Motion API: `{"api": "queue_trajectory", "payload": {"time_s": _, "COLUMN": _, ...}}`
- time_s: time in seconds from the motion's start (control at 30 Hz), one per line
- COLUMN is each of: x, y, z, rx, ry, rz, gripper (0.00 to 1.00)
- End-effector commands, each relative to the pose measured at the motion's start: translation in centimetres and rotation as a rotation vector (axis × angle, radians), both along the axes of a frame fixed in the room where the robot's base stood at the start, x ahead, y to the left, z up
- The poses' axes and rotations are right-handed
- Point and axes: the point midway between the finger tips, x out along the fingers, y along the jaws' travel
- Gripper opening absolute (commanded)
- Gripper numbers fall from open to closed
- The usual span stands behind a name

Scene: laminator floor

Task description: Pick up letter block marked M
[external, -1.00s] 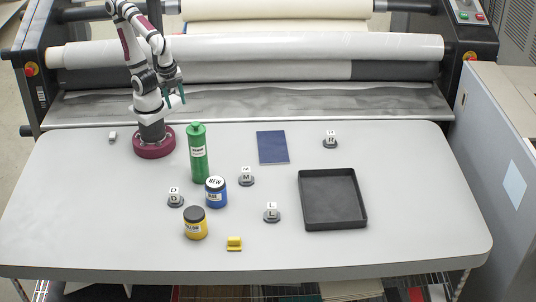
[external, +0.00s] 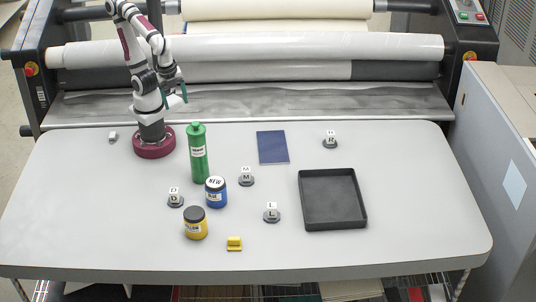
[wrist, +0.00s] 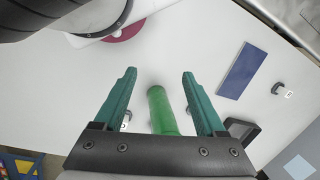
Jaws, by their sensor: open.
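The white letter block marked M (external: 246,171) sits on a dark round base on the grey table, right of the green bottle (external: 197,153) and just behind the blue jar (external: 216,191). My gripper (external: 176,98) is open and empty, high above the table near my base, well behind and left of the M block. In the wrist view my gripper (wrist: 159,74) shows its two teal fingers spread apart, with the green bottle (wrist: 161,112) below between them. I cannot make out the M block's letter in the wrist view.
Similar blocks stand at D (external: 174,193), L (external: 271,208) and R (external: 331,136). A yellow jar (external: 195,223), a yellow piece (external: 234,243), a black tray (external: 333,227) and a blue pad (external: 272,147) lie around. The table's left and far right are mostly clear.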

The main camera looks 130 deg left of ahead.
Motion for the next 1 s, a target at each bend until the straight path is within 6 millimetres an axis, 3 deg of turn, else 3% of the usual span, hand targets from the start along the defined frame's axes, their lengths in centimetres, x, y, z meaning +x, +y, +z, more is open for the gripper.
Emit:
{"api": "queue_trajectory", "payload": {"time_s": 0.27, "x": 0.1, "y": 0.0, "z": 0.5, "rx": 0.0, "ry": -0.001, "rz": 0.0, "gripper": 0.72}}
{"api": "queue_trajectory", "payload": {"time_s": 0.43, "x": 0.3, "y": 0.0, "z": 5.6, "rx": 0.0, "ry": -0.008, "rz": 0.007, "gripper": 0.72}}
{"api": "queue_trajectory", "payload": {"time_s": 0.73, "x": 12.4, "y": 1.1, "z": 8.6, "rx": -0.053, "ry": -0.061, "rz": 0.537, "gripper": 0.72}}
{"api": "queue_trajectory", "payload": {"time_s": 1.0, "x": 23.1, "y": 4.0, "z": 7.4, "rx": -0.097, "ry": -0.101, "rz": 0.997, "gripper": 0.72}}
